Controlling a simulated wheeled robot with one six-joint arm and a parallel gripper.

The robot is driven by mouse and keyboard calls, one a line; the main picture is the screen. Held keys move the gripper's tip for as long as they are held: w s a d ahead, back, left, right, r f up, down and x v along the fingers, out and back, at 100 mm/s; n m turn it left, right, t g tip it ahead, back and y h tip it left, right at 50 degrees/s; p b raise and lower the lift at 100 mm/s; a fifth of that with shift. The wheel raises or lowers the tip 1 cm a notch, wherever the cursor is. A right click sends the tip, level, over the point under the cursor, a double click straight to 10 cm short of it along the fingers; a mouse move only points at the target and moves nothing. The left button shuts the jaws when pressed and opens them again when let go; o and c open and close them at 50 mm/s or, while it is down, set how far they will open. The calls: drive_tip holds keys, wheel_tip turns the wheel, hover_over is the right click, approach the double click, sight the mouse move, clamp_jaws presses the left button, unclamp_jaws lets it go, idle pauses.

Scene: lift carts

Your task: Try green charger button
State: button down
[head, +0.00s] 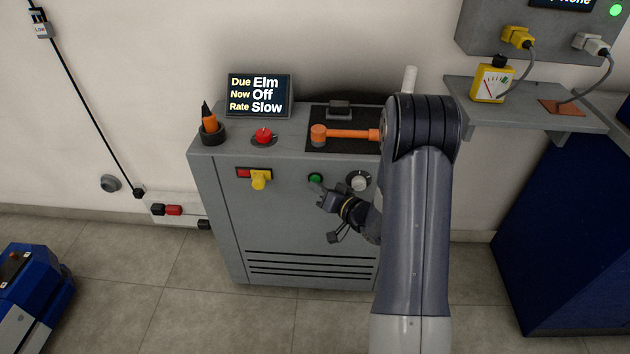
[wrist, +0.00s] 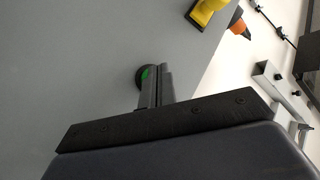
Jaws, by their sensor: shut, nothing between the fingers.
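The green button (head: 315,178) sits in a dark ring on the front face of the grey charger cabinet (head: 220,200). My gripper (head: 322,190) is shut and empty, with its fingertips right at the button in the head view. In the wrist view the shut fingers (wrist: 155,85) partly cover the green button (wrist: 146,73). I cannot tell whether the fingertips touch it. The display (head: 259,95) on top of the cabinet reads Due Elm, Now Off, Rate Slow.
A yellow key-like handle (head: 260,179) is left of the button, and a grey knob (head: 358,181) is right of it. A red knob (head: 263,137) and an orange lever (head: 345,133) are on top. A shelf (head: 530,112) stands at right. A blue cart (head: 35,290) is at lower left.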

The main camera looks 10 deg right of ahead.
drive_tip(key=shift+w+d, duration=0.15)
drive_tip(key=shift+w, duration=0.2)
idle(0.3)
idle(0.4)
drive_tip(key=shift+s+a, duration=0.25)
drive_tip(key=shift+s, duration=0.5)
drive_tip(key=s, duration=0.1)
drive_tip(key=s+a+b, duration=0.1)
drive_tip(key=s, duration=0.2)
drive_tip(key=shift+s+a, duration=0.3)
drive_tip(key=shift+s, duration=0.1)
drive_tip(key=shift+w, duration=0.1)
